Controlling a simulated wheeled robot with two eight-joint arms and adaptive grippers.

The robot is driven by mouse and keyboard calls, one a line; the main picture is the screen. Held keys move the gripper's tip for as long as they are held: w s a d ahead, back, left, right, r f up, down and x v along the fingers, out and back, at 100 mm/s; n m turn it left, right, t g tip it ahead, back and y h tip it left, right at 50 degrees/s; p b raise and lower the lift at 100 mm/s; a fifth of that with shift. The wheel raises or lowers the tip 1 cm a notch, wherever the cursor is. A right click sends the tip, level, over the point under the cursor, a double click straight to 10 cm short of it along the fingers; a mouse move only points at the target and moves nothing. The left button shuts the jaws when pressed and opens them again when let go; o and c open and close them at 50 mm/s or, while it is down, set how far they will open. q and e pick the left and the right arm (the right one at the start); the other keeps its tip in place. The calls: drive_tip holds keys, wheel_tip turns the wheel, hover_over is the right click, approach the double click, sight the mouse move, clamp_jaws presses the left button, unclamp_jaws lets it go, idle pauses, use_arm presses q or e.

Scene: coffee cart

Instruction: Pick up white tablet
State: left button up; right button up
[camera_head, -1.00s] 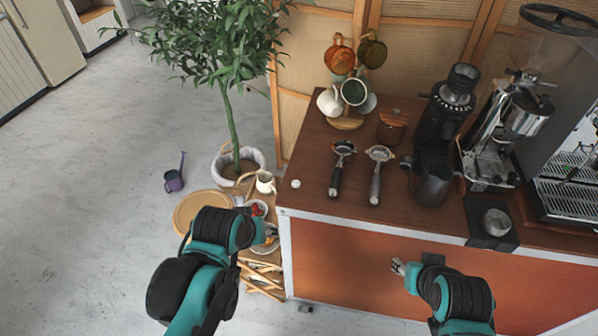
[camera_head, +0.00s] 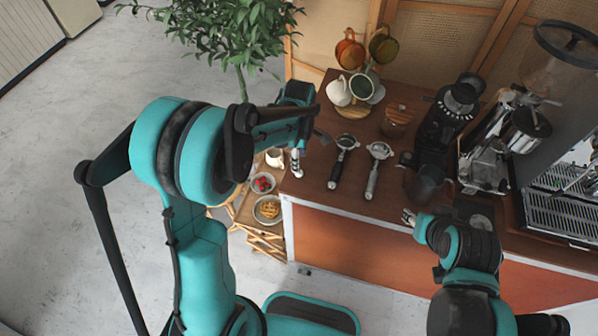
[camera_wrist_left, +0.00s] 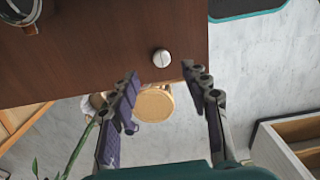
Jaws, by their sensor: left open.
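The white tablet (camera_wrist_left: 161,58) is a small round white disc on the brown counter top (camera_wrist_left: 100,45), near its edge, in the left wrist view. My left gripper (camera_wrist_left: 160,76) is open and empty, its two fingers apart, with the tablet showing just beyond and between the fingertips. In the head view my left gripper (camera_head: 297,164) hangs fingers down over the counter's left front corner, and I cannot make out the tablet beside it. My right gripper (camera_head: 408,217) is at the counter's front edge, away from the tablet; its opening is too small to judge.
Two portafilters (camera_head: 342,162) (camera_head: 375,170) lie right of my left gripper. Behind them stand a mug tree (camera_head: 352,110) and a lidded jar (camera_head: 396,121). A grinder (camera_head: 458,112) is further right. A low stand with bowls (camera_head: 266,208) and a potted plant (camera_head: 240,35) are at left.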

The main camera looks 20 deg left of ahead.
use_arm(q)
wheel_tip(320, 180, down, 6)
drive_tip(key=shift+s+r+b, duration=0.15)
drive_tip(key=shift+r+b, duration=0.05)
drive_tip(key=shift+b, duration=0.6)
drive_tip(key=shift+c, duration=0.4)
drive_tip(key=c, duration=0.7)
